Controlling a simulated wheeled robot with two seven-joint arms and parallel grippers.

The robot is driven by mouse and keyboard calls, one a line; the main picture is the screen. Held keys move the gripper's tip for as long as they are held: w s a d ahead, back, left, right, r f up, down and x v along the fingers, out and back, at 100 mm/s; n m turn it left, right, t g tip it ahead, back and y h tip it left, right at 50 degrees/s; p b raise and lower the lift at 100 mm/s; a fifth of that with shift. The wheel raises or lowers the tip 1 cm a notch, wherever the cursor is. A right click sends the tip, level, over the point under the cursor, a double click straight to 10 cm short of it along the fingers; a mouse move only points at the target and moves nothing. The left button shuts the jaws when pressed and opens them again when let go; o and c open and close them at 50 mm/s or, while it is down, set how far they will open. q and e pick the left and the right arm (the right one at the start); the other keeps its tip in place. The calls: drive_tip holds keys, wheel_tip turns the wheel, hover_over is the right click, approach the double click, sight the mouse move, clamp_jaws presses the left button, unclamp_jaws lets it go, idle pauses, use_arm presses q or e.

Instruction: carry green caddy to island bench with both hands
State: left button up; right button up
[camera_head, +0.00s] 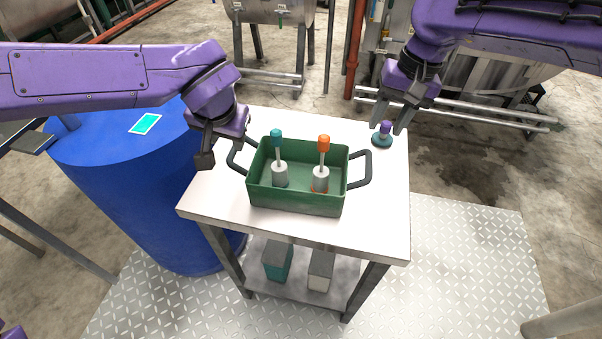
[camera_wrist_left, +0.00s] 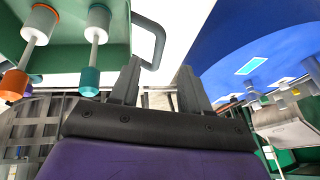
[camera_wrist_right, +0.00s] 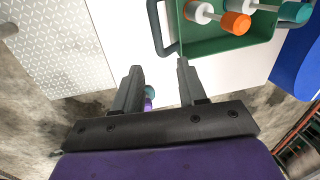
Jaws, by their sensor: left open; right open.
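The green caddy (camera_head: 295,198) stands upright on a small white-topped table (camera_head: 385,215), with a dark loop handle at each end. Inside it are a teal-topped tool (camera_head: 277,145) and an orange-topped tool (camera_head: 322,160). My left gripper (camera_head: 215,158) is open beside the caddy's left handle (camera_head: 238,157), which also shows in the left wrist view (camera_wrist_left: 150,40). My right gripper (camera_head: 402,118) is open and empty, above and behind the right handle (camera_head: 364,168). In the right wrist view that handle (camera_wrist_right: 158,30) is beyond the fingers (camera_wrist_right: 158,85).
A purple-topped piece (camera_head: 384,133) stands at the table's back right, near my right gripper. A blue drum (camera_head: 150,195) stands close on the left. Two small boxes (camera_head: 278,260) sit on the lower shelf. Metal tanks and pipes (camera_head: 300,78) are behind.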

sight(231, 154)
use_arm(q)
drive_tip(key=x, duration=1.1)
drive_tip(key=shift+s+f, duration=0.25)
use_arm(e)
drive_tip(key=f, duration=0.3)
drive_tip(key=a+f, duration=0.1)
drive_tip(key=f, duration=0.3)
drive_tip(key=a+f, duration=0.1)
drive_tip(key=f, duration=0.3)
drive_tip(key=shift+f, duration=0.1)
use_arm(q)
clamp_jaws()
use_arm(e)
clamp_jaws()
use_arm(q)
drive_tip(key=shift+r, duration=0.1)
